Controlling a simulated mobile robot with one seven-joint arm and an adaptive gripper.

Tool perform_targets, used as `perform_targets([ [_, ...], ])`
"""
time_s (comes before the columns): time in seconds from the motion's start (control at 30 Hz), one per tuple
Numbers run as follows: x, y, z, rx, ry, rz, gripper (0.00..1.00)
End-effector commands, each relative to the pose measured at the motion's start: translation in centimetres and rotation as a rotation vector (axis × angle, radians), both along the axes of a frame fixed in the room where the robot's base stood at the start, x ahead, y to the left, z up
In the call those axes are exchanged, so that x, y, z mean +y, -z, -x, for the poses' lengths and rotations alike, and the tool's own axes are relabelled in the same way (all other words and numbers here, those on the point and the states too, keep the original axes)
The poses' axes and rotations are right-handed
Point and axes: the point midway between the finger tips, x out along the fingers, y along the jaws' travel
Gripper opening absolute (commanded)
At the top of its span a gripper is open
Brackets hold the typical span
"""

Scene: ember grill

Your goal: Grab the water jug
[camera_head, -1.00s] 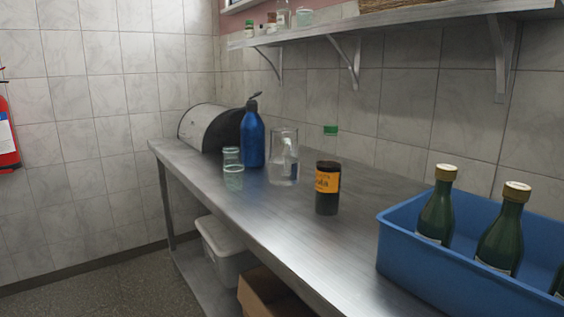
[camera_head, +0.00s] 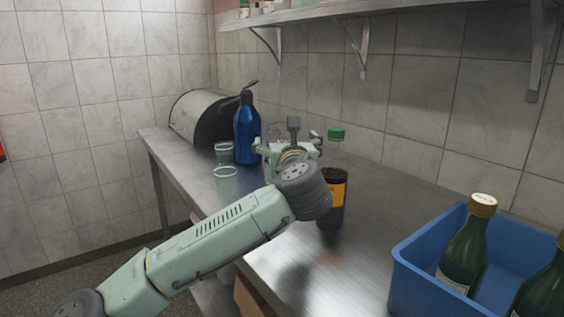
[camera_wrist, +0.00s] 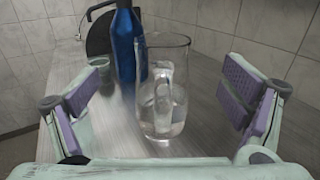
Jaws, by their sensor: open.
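The water jug (camera_wrist: 162,95) is clear glass with some water in the bottom and an inner handle-like shape. It stands upright on the metal counter in the middle of the wrist view. My gripper (camera_wrist: 160,108) is open, its two purple-padded fingers to the left and right of the jug, apart from it. In the head view my gripper (camera_head: 290,140) is in front of the jug and hides most of it.
A blue bottle (camera_head: 246,130) and a glass jar (camera_head: 226,180) stand left of the jug. A dark bottle with an orange label (camera_head: 333,193) stands close right of my wrist. A blue crate (camera_head: 415,285) holds green bottles at right. A shelf (camera_head: 310,15) hangs above.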

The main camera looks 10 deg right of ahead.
Motion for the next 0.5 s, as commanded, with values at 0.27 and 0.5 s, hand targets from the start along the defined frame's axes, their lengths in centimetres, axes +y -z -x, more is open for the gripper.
perform_targets([
  [0.27,-0.6,-0.1,-3.9,0.000,0.001,0.003,0.92],
  [0.5,-1.0,-0.1,-6.2,0.002,0.001,0.005,0.92],
])
